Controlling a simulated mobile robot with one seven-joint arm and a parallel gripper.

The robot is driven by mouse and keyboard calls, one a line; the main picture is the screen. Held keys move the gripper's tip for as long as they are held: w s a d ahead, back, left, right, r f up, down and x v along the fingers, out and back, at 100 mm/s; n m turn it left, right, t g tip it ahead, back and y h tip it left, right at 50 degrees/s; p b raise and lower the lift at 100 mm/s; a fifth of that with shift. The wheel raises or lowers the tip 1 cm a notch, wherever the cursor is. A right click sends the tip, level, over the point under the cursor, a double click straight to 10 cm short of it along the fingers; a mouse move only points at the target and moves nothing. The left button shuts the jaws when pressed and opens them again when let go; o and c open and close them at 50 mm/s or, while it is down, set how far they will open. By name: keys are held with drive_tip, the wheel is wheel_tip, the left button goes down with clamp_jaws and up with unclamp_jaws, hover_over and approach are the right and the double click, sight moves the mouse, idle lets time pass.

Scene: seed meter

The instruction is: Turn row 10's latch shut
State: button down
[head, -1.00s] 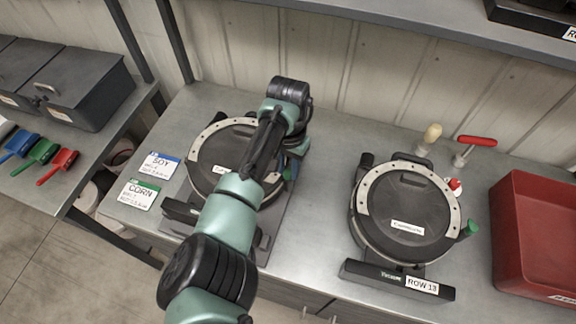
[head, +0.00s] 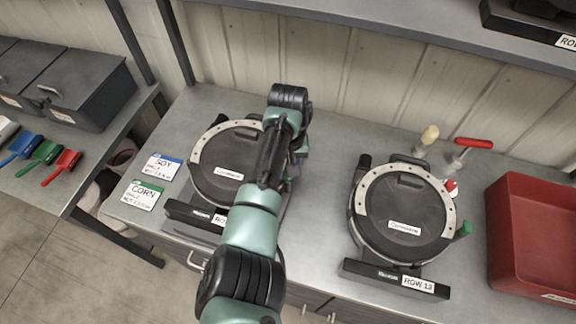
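The left seed meter (head: 218,175) is a round black unit with a pale, dotted rim, lid down on the bench. Its front label is partly covered by my arm; only "RO" shows, so I cannot read the row number. Its right side, where the other meter has a green latch, is hidden behind my arm. My arm reaches over this meter's right part and bends down at the wrist. My gripper (head: 297,158) is mostly hidden behind my own links near the meter's right edge. I cannot see its fingers or whether it touches the latch.
A second seed meter (head: 405,215) labelled ROW 13 stands to the right, with a green latch (head: 464,230) at its right side. A red-handled tool (head: 472,143) and red bin (head: 535,240) are further right. SOY (head: 162,167) and CORN (head: 142,195) cards lie left.

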drive_tip(key=n+p, duration=0.1)
drive_tip(key=n, duration=0.5)
drive_tip(key=shift+n, duration=0.3)
drive_tip(key=n, duration=0.5)
drive_tip(key=shift+n, duration=0.3)
drive_tip(key=c, duration=0.7)
unclamp_jaws()
wheel_tip(320, 180, up, 13)
drive_tip(key=shift+r+b, duration=0.1)
drive_tip(key=shift+b, duration=0.6)
drive_tip(key=shift+w, duration=0.1)
